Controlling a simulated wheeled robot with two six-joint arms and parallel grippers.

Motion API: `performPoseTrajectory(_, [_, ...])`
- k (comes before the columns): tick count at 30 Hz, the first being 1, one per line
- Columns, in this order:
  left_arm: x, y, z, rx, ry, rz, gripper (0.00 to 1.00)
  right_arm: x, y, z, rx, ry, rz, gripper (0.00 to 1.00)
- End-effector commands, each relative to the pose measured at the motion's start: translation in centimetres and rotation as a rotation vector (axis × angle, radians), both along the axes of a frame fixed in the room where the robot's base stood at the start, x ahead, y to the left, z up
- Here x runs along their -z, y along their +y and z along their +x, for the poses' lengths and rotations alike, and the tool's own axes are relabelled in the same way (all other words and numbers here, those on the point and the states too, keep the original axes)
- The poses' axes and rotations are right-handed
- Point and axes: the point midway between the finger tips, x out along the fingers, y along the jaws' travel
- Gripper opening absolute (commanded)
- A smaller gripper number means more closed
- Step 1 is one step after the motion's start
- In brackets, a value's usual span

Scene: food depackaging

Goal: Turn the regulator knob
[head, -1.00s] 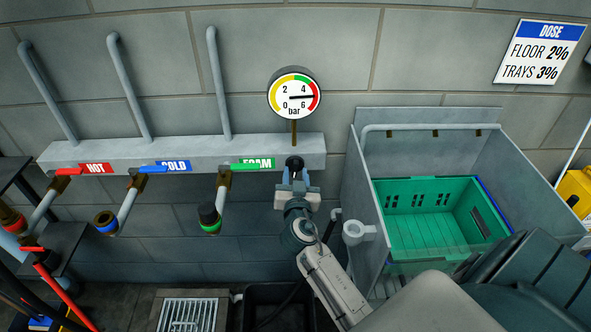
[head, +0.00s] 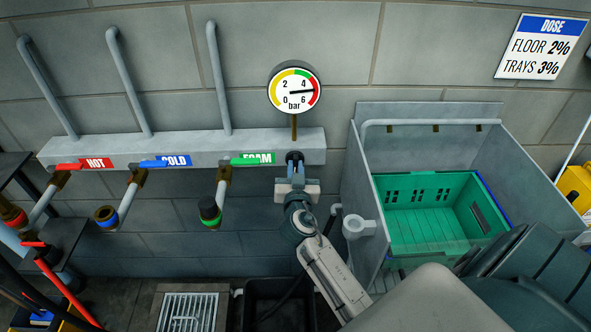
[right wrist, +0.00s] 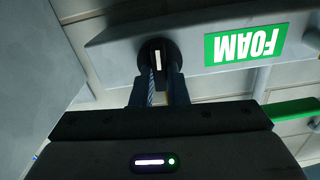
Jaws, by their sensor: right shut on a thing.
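The black regulator knob (head: 294,157) sits on the front of the grey wall manifold, below the round pressure gauge (head: 294,90). The gauge needle points right, between 4 and 6, near the start of the red band. My right gripper (head: 294,170) reaches up from below and is shut on the knob. In the right wrist view the knob (right wrist: 155,57) carries a white mark, upright in the picture, and the two fingertips (right wrist: 157,80) hold its near part. My left gripper is not in view.
The grey manifold (head: 210,148) carries hot, cold and foam valves left of the knob; the foam label (head: 256,159) is closest. A grey sink (head: 352,185) holding a green crate (head: 425,215) stands to the right. A floor grate (head: 190,312) lies below.

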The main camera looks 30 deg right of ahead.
Motion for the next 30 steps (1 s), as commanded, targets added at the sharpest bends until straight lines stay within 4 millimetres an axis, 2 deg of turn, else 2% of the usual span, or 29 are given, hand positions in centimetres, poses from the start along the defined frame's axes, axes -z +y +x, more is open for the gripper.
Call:
performPoseTrajectory(15, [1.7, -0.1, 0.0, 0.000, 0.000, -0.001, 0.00, 0.2, 0.1, 0.1, 0.000, 0.216, -0.352, 0.00])
performPoseTrajectory(30, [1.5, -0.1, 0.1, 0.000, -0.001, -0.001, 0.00, 0.1, 0.2, 0.1, 0.000, 0.453, -0.738, 0.00])
